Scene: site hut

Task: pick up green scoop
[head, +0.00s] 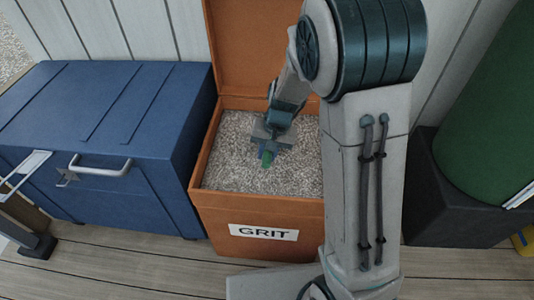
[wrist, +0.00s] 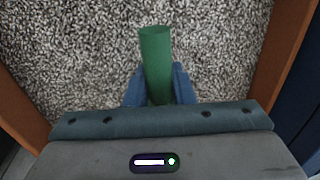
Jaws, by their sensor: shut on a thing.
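The green scoop (wrist: 156,55) shows in the wrist view as a green rounded shaft between my two blue fingers. In the head view only a small green end (head: 267,159) of it shows below my gripper (head: 269,149). My gripper, also seen in the wrist view (wrist: 160,85), is shut on the green shaft, over the grit inside the orange box. The rest of the scoop is hidden by the gripper. I cannot tell whether the scoop touches the grit.
The orange grit box (head: 257,246) has its lid (head: 245,50) open at the back, and its walls stand around my gripper. A blue chest (head: 110,95) stands close on the left. A dark block (head: 440,200) carries a green cylinder (head: 490,120) on the right.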

